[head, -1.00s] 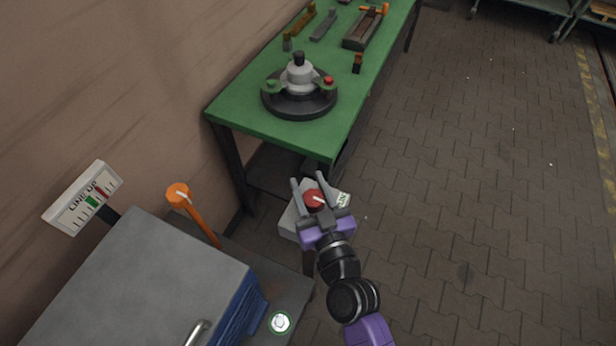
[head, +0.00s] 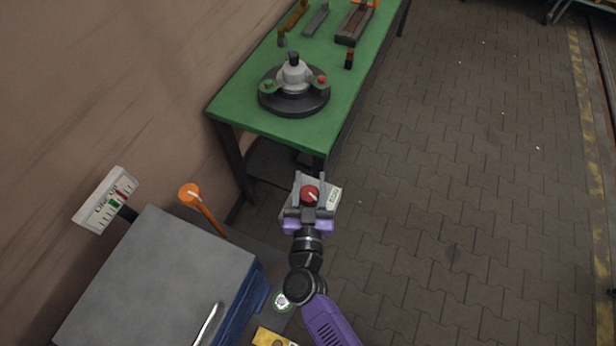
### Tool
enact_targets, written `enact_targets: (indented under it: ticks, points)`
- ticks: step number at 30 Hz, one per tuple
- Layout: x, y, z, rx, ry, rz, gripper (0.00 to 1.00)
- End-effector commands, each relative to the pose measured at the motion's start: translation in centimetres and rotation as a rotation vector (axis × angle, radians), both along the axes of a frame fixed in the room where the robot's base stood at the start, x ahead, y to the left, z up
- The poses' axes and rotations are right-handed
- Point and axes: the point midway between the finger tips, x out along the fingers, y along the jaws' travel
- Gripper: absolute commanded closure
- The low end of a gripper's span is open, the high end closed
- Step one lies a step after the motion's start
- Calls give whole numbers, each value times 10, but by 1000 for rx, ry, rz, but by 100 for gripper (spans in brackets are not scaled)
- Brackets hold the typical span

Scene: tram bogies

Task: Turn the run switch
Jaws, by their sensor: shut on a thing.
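The run switch is a round red knob (head: 309,194) with a pale pointer line, on top of a small grey box (head: 290,203) on a post. A white label (head: 334,198) with dark lettering, too small to read, sits at the box's right side. My gripper (head: 310,183) reaches over the box from below in the head view. Its two grey fingers stand on either side of the red knob and are shut on it. The fingers and palm cover part of the box top.
A green workbench (head: 285,140) with a round black fixture (head: 293,101) stands just beyond. A grey cabinet (head: 155,285), an orange-headed lever (head: 190,195) and a gauge board (head: 105,200) are at left. The paved floor at right is clear.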

Motion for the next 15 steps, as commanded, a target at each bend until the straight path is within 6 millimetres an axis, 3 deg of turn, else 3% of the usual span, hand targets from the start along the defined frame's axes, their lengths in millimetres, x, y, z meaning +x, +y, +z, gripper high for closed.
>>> enact_targets:
  ticks: [15]
  points:
    - [0, -7, -3, -1, -1, -264, 98]
